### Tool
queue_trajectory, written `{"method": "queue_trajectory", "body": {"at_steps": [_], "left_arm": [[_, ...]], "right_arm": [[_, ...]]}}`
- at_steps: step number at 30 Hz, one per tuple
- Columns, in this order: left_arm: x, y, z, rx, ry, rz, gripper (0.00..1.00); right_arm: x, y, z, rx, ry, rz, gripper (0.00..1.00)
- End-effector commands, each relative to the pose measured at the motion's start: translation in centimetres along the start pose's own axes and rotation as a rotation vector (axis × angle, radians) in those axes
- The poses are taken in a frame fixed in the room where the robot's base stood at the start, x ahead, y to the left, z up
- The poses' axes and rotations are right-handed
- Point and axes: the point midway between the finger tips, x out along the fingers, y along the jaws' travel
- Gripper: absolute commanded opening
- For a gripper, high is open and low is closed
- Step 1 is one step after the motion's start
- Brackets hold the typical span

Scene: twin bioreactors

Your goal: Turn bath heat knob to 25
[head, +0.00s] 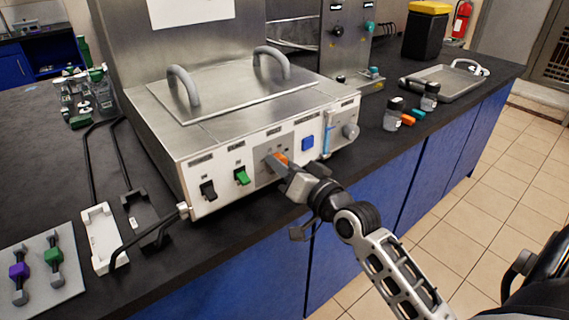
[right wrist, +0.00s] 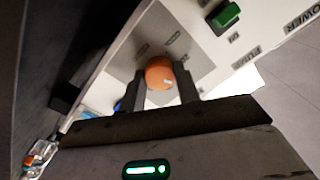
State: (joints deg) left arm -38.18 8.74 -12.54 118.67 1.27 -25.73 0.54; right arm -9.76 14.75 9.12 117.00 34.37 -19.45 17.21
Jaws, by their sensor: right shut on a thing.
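The steel water bath (head: 232,101) stands on the dark bench, with a pale control panel on its front. An orange knob (head: 281,157) sits on a grey plate in the middle of that panel. My right gripper (head: 277,163) is at this knob and partly covers it. In the right wrist view the round orange knob (right wrist: 160,73) lies between the two dark fingers of the gripper (right wrist: 160,88), which are shut on it. The scale numbers around the knob are too small to read. My left gripper is not in view.
The panel also carries a black switch (head: 208,190), a green switch (head: 242,176), a blue button (head: 308,142) and a grey knob (head: 350,131). Small bottles (head: 393,115) and a metal tray (head: 440,82) stand to the right. Cables and a holder (head: 103,238) lie at left.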

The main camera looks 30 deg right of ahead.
Motion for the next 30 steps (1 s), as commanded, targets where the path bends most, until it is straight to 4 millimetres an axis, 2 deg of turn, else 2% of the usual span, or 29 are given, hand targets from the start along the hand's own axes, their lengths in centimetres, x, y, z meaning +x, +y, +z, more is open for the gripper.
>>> {"method": "queue_trajectory", "body": {"at_steps": [6, 7, 9, 20, 23, 30], "left_arm": [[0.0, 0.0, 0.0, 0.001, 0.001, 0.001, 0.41], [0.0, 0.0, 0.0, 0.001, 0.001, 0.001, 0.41], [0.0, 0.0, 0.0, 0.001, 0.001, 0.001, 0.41], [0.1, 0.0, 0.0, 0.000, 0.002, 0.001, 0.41], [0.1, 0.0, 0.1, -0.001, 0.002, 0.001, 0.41], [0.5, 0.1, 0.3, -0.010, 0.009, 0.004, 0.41]], "right_arm": [[0.0, 0.0, 0.0, 0.000, 0.001, 0.000, 0.09], [0.0, 0.0, 0.0, 0.000, 0.001, 0.000, 0.35], [0.0, 0.0, 0.0, 0.000, 0.001, 0.000, 0.54], [-0.4, 0.0, 0.1, -0.001, 0.000, 0.000, 0.54], [-1.5, 0.1, 0.1, -0.001, -0.001, 0.001, 0.54], [-6.6, 0.2, 0.3, -0.004, -0.005, 0.002, 0.54]]}}
